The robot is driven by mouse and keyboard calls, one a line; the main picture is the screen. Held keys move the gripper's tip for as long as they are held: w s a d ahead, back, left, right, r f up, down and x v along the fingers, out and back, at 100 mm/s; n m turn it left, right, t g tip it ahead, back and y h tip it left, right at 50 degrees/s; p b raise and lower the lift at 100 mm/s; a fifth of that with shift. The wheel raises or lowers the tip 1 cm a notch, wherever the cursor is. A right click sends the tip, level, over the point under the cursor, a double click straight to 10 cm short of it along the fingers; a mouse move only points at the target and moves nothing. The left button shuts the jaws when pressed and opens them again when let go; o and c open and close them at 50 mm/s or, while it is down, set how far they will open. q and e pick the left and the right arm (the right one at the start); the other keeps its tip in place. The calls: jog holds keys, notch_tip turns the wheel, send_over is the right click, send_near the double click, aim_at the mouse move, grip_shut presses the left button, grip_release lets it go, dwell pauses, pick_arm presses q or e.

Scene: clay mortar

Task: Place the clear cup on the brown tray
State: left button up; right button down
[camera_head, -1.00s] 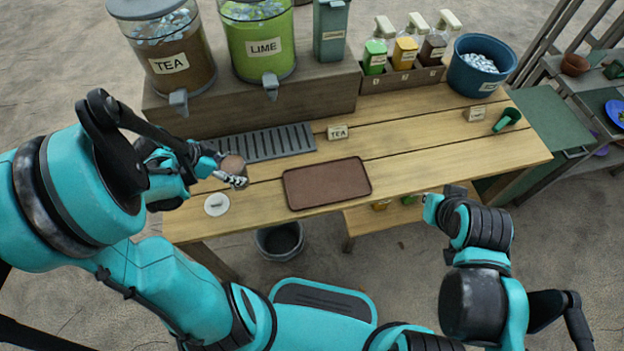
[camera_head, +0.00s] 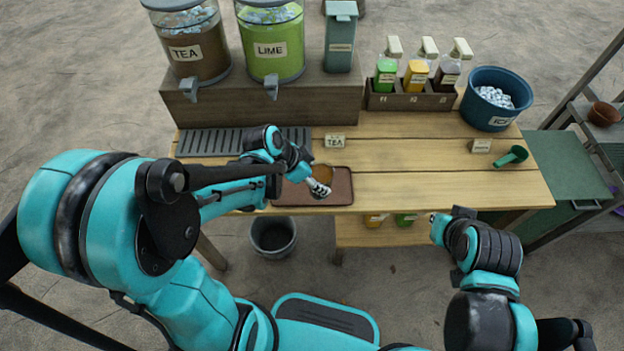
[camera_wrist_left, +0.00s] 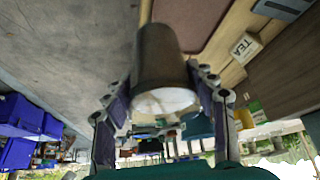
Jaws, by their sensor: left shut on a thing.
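The clear cup (camera_head: 323,175) looks brown, as if tea is in it. My left gripper (camera_head: 318,187) is shut on the cup's side and holds it over the brown tray (camera_head: 341,190). In the left wrist view the cup (camera_wrist_left: 162,60) sits between the two fingers of my left gripper (camera_wrist_left: 160,105), with part of the tray (camera_wrist_left: 212,22) beside it. Whether the cup touches the tray cannot be told. My left arm hides the tray's left part. My right gripper (camera_head: 436,224) is off the table's front edge, away from the cup; its fingers are too small to read.
Tea (camera_head: 192,50) and lime (camera_head: 272,45) dispensers stand on a raised shelf at the back left. A bottle rack (camera_head: 410,97) and blue ice bucket (camera_head: 495,98) stand at the back right. A green scoop (camera_head: 511,157) lies at right.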

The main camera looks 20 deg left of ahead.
pick_arm(q)
jog(key=w+a+f+b, duration=0.1)
jog(key=w+f, duration=0.1)
jog(key=f, duration=0.1)
jog(key=w+a+f+b, duration=0.1)
jog(key=w+f+b, duration=0.1)
jog(key=f, duration=0.1)
jog(key=w+a+f+b, duration=0.1)
jog(key=w+a+f, duration=0.1)
jog(key=w+f, duration=0.1)
jog(key=shift+f+b, duration=0.1)
jog(key=shift+b, duration=0.25)
jog(key=shift+f, duration=0.1)
jog(key=o, duration=1.6)
